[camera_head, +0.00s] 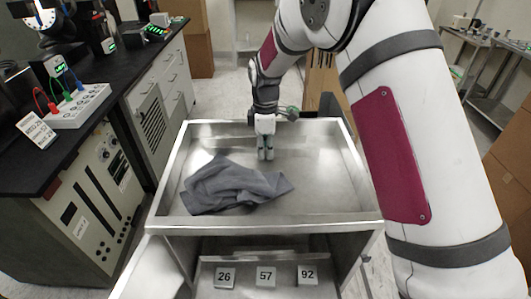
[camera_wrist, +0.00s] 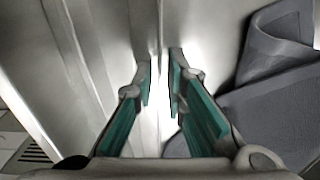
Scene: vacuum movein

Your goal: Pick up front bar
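My gripper (camera_head: 265,154) points down inside the metal cart tray (camera_head: 310,195), behind a crumpled grey cloth. In the wrist view, my gripper (camera_wrist: 160,80) shows two teal-padded fingers with a narrow gap between their tips. Bright metal shows through the gap, and nothing is clearly held. The grey cloth (camera_head: 228,186) lies on the left and middle of the tray floor. It also shows in the wrist view (camera_wrist: 275,105), right of the fingers. I cannot make out a separate front bar; the tray's near rim (camera_head: 275,221) is a plain metal edge.
Blocks numbered 26 (camera_head: 224,277), 57 (camera_head: 265,276) and 92 (camera_head: 307,275) sit on the cart's lower shelf. A black-topped bench (camera_head: 95,115) with instruments stands left, close to the cart. The tray's right floor is clear. Metal shelving (camera_head: 490,60) stands at right.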

